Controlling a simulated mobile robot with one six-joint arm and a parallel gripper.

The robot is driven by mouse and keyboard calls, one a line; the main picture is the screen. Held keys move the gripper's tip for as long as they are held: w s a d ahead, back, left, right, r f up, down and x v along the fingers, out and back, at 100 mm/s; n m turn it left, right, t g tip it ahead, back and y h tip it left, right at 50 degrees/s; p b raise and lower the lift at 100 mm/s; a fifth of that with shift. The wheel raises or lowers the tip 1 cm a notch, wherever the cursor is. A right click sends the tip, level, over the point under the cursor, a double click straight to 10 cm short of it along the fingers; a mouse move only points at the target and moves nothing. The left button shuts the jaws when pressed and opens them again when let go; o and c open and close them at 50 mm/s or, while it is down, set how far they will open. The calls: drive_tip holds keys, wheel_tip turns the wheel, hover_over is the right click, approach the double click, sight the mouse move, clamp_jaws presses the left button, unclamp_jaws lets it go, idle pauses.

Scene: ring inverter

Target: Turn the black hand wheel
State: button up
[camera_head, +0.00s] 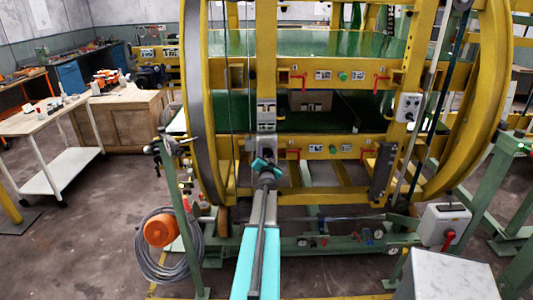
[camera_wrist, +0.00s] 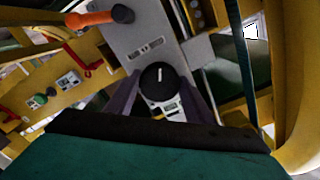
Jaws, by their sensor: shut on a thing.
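The black hand wheel (camera_wrist: 158,76) is a round black knob with a short white mark pointing up in the wrist view. It sits on a grey plate with a small white scale label (camera_wrist: 170,107) below it. The two dark purple fingers of my gripper (camera_wrist: 161,88) stand on its left and right sides, closed on it. In the head view my gripper (camera_head: 265,167) reaches up to the yellow post at the middle of the ring frame. There my wrist and gripper hide the wheel.
An orange handle with a black end (camera_wrist: 90,18) lies close above the wheel in the wrist view. Red levers and a green button (camera_wrist: 40,100) are to the left. The large yellow ring frame (camera_head: 497,95) surrounds the post. A grey switch box (camera_head: 442,222) stands at the right.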

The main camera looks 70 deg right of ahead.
drive_tip(key=shift+a+f+m+p, duration=0.1)
drive_tip(key=shift+f+m+p, duration=0.1)
drive_tip(key=shift+m, duration=0.6)
drive_tip(key=shift+a+f+m+p, duration=0.1)
drive_tip(key=shift+m+p, duration=0.05)
drive_tip(key=shift+m, duration=0.65)
drive_tip(key=o, duration=1.1)
drive_tip(key=shift+c, duration=0.2)
drive_tip(key=shift+r, duration=0.15)
drive_tip(key=shift+s+a, duration=0.1)
drive_tip(key=shift+a, duration=0.05)
drive_tip(key=b+v, duration=0.4)
drive_tip(key=v, duration=0.9)
drive_tip(key=shift+a, duration=0.2)
drive_tip(key=shift+s, duration=0.1)
